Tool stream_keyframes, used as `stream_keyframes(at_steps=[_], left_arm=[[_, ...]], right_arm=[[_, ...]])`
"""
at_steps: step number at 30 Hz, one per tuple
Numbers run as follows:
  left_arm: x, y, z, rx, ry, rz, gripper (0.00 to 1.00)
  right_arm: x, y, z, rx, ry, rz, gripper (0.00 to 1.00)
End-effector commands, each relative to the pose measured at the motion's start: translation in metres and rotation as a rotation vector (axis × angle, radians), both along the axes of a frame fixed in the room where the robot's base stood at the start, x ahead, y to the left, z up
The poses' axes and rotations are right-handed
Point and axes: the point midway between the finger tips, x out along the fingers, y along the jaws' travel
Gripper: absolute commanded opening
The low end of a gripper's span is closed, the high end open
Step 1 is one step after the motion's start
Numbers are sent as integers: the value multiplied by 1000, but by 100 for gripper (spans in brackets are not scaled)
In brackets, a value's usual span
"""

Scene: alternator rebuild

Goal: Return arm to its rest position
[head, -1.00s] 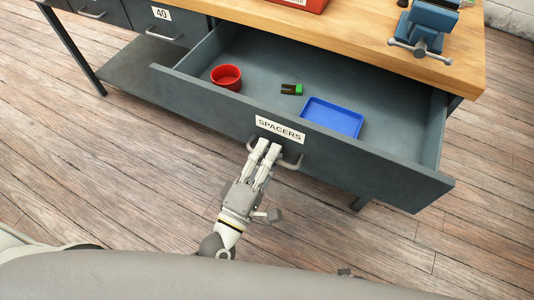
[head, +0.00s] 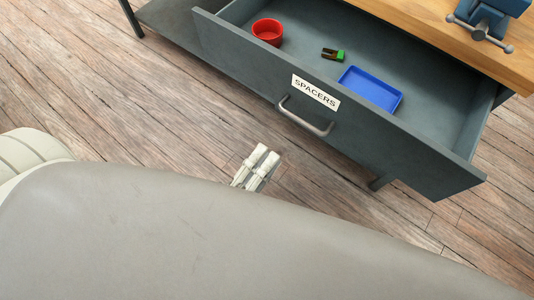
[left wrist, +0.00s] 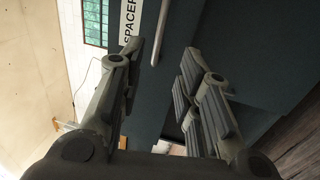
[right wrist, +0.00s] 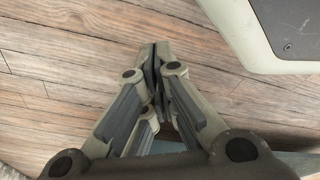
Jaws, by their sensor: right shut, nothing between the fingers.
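My left gripper (head: 267,152) shows in the head view just above my grey body, below the drawer and apart from its handle (head: 304,118). In the left wrist view my left gripper (left wrist: 162,52) has its fingers spread with nothing between them. The drawer's handle (left wrist: 161,30) and the SPACERS label (left wrist: 130,22) lie beyond the fingertips. My right gripper (right wrist: 157,52) shows only in the right wrist view, over the wood floor, its fingertips together and empty. Most of the left arm is hidden behind my body in the head view.
The grey drawer (head: 228,48) stands open, holding a red bowl (head: 267,32), a small black-and-green part (head: 334,55) and a blue tray (head: 370,90). A blue vise (head: 488,18) sits on the wooden bench (head: 420,25). The floor (head: 120,100) left of the drawer is clear.

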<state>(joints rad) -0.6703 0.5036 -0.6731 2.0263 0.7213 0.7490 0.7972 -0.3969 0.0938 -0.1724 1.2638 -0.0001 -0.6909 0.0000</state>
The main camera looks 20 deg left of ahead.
Motion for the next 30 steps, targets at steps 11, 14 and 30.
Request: stream_keyframes(at_steps=[11,14,30], left_arm=[[1,0,0,1,0,0,32],[2,-1,-4,29,3,-2,32],[4,48,-223,1033,291,-205,32]], right_arm=[[0,0,0,0,1,0,0],[-1,0,1,0,1,0,0],[-56,-10,19,-6,39,8,0]])
